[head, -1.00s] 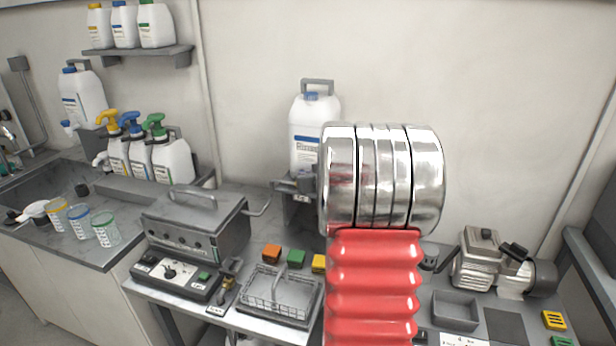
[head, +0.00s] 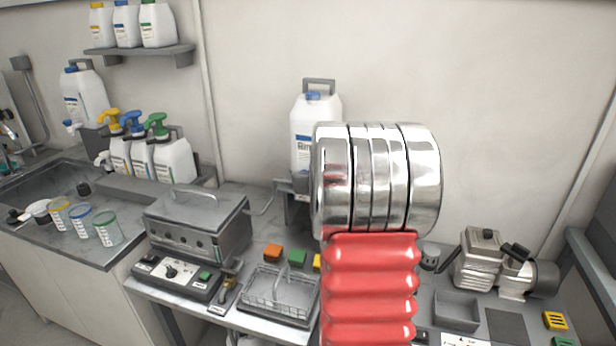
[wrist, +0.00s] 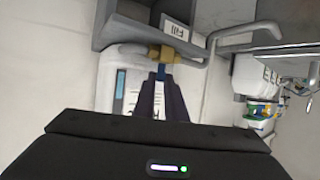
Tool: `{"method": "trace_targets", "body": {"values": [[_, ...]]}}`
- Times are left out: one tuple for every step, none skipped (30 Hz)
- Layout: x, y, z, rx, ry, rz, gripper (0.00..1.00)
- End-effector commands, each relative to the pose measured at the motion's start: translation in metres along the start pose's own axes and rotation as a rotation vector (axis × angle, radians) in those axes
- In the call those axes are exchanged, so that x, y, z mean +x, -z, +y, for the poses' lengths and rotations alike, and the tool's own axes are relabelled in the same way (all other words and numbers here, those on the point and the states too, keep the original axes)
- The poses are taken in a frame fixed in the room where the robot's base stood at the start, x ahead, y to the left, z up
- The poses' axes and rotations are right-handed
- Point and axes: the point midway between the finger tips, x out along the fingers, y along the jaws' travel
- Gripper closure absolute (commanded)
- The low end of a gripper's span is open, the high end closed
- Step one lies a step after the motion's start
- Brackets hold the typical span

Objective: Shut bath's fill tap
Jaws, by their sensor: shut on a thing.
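The fill tap shows in the wrist view as a brass body (wrist: 168,53) with a blue lever (wrist: 161,72), beside a label reading "Fill". My gripper (wrist: 161,82) has its dark fingers together on the blue lever. In the head view my arm hides the tap and my gripper. The bath (head: 195,228) is a grey metal box with a handled lid on the bench, left of my arm. A thin pipe runs from its right side toward the stand under the white rinse jug (head: 303,140).
A wire basket (head: 280,295) sits in front of the bath's right side. A control box (head: 175,277) is at the bath's front. A compressor (head: 485,260) and a grey tray (head: 456,308) stand right of my arm. Soap bottles and cups are on the left counter.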

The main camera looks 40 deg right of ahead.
Motion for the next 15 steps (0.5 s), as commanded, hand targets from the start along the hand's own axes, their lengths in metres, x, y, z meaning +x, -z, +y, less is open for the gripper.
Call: {"method": "trace_targets", "body": {"values": [[-0.0002, 0.0009, -0.0002, -0.001, 0.001, 0.002, 1.00], [-0.0002, 0.0009, -0.0002, -0.001, 0.001, 0.002, 0.87], [-0.0002, 0.0009, -0.0002, 0.000, 0.001, 0.002, 0.84], [-0.0001, 0.0008, -0.0002, 0.000, 0.001, 0.002, 0.82], [-0.0001, 0.0008, -0.0002, 0.000, 0.001, 0.002, 0.80], [-0.0001, 0.0007, -0.0002, 0.000, 0.001, 0.001, 0.77], [-0.0001, 0.0007, -0.0002, 0.000, 0.001, 0.001, 0.75], [-0.0001, 0.0006, -0.0002, 0.000, 0.001, 0.001, 0.73], [0.0000, 0.0006, -0.0002, 0.000, 0.001, 0.001, 0.70], [0.0000, 0.0005, -0.0002, 0.000, 0.001, 0.001, 0.70], [0.0000, 0.0005, -0.0002, 0.000, 0.001, 0.001, 0.70], [0.0000, 0.0004, -0.0002, 0.000, 0.001, 0.001, 0.70], [0.0000, 0.0004, -0.0002, 0.000, 0.001, 0.001, 0.70], [0.0000, 0.0004, -0.0002, 0.000, 0.001, 0.001, 0.70], [0.0000, 0.0004, -0.0002, 0.000, 0.001, 0.001, 0.70]]}}
